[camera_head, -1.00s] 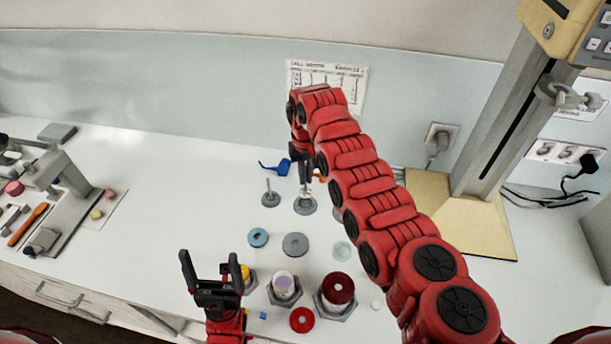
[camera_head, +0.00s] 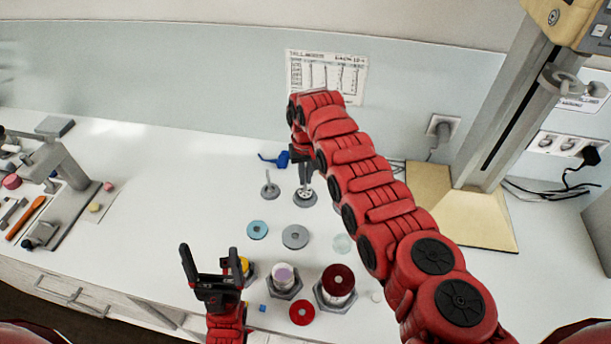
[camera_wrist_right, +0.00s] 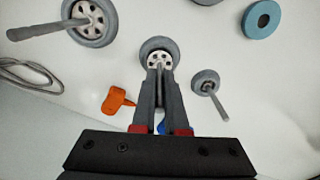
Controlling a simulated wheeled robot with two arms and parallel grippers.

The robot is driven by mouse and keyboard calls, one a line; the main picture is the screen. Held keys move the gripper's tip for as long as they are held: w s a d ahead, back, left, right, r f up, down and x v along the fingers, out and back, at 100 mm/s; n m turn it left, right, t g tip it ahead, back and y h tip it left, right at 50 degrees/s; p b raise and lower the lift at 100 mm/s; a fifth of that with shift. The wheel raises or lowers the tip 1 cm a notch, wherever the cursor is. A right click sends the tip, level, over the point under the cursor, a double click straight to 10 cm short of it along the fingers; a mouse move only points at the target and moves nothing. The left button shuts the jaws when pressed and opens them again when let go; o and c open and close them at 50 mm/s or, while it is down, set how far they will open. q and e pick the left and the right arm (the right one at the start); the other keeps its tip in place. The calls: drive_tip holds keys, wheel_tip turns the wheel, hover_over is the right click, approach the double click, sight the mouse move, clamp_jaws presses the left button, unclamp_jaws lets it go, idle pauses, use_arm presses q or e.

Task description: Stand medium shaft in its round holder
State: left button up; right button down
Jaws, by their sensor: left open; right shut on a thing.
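My right gripper (camera_wrist_right: 160,78) is shut on the medium shaft (camera_wrist_right: 160,69), a thin grey rod. In the right wrist view its far end meets the spoked white hub of a round grey holder (camera_wrist_right: 147,45); I cannot tell how deep it sits. In the head view this holder (camera_head: 306,202) is under my right gripper (camera_head: 304,178), which partly hides it. A smaller round holder (camera_head: 270,191) with an upright thin shaft stands to its left. A larger holder with a shaft (camera_wrist_right: 40,30) shows in the right wrist view. My left gripper (camera_head: 209,265) is open and empty at the front.
A blue item (camera_head: 275,160) lies behind the holders; an orange item (camera_wrist_right: 116,100) shows in the wrist view. Blue (camera_head: 257,230) and grey (camera_head: 295,237) discs lie in front. Nut-shaped stands (camera_head: 284,290) line the front. A beige-based column (camera_head: 470,220) stands right.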

drive_tip(key=shift+f+b, duration=0.9)
drive_tip(key=shift+f, duration=0.2)
idle(0.3)
drive_tip(key=shift+c, duration=1.5)
unclamp_jaws()
drive_tip(key=shift+r, duration=0.1)
drive_tip(key=shift+r+p, duration=0.75)
drive_tip(key=shift+r, duration=2.65)
